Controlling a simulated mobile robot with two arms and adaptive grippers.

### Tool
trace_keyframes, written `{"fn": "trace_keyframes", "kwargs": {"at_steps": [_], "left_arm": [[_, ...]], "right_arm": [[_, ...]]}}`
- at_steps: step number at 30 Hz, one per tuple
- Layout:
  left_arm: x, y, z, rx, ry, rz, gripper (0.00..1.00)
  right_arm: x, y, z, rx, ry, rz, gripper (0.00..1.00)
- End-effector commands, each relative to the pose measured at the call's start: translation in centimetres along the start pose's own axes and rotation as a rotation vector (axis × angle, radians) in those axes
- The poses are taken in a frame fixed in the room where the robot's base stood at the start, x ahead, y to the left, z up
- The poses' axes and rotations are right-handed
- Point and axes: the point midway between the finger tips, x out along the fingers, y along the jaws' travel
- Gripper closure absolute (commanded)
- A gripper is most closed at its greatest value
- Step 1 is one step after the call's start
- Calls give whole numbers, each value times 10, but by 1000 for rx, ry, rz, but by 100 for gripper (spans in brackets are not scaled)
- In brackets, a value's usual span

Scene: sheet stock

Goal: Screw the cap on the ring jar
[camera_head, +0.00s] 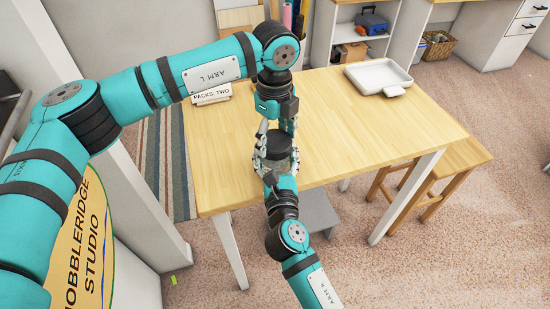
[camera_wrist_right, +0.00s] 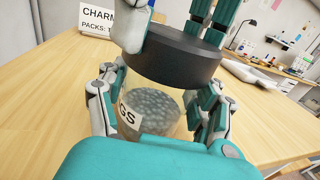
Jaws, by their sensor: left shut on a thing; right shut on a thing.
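The ring jar (camera_wrist_right: 160,108) is clear, with many small grey pieces inside and a label ending in "GS". My right gripper (camera_wrist_right: 158,112) is shut around its sides, one finger on each side; it also shows in the head view (camera_head: 275,163). The dark round cap (camera_wrist_right: 170,58) is at the jar's mouth, and shows as a dark disc in the head view (camera_head: 279,143). My left gripper (camera_head: 278,126) comes from above and is shut on the cap. The cap hides the jar's rim, so I cannot tell how far it is seated.
The wooden table (camera_head: 340,135) is mostly clear. A white tray (camera_head: 378,78) lies at its back right. A card reading "PACKS: TWO" (camera_head: 211,96) stands at the back left. A wooden stool (camera_head: 440,172) stands beside the table's right edge.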

Motion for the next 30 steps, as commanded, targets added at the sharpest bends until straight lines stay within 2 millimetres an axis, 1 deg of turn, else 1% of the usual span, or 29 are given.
{"fn": "trace_keyframes", "kwargs": {"at_steps": [3, 30], "left_arm": [[0, 0, 1, 271, -2, -1, 70], [1, 0, -1, 2406, -3, -1, 70]], "right_arm": [[0, 0, 0, 0, 0, 1, 100], [0, 1, 0, 0, 0, 1, 100]]}}
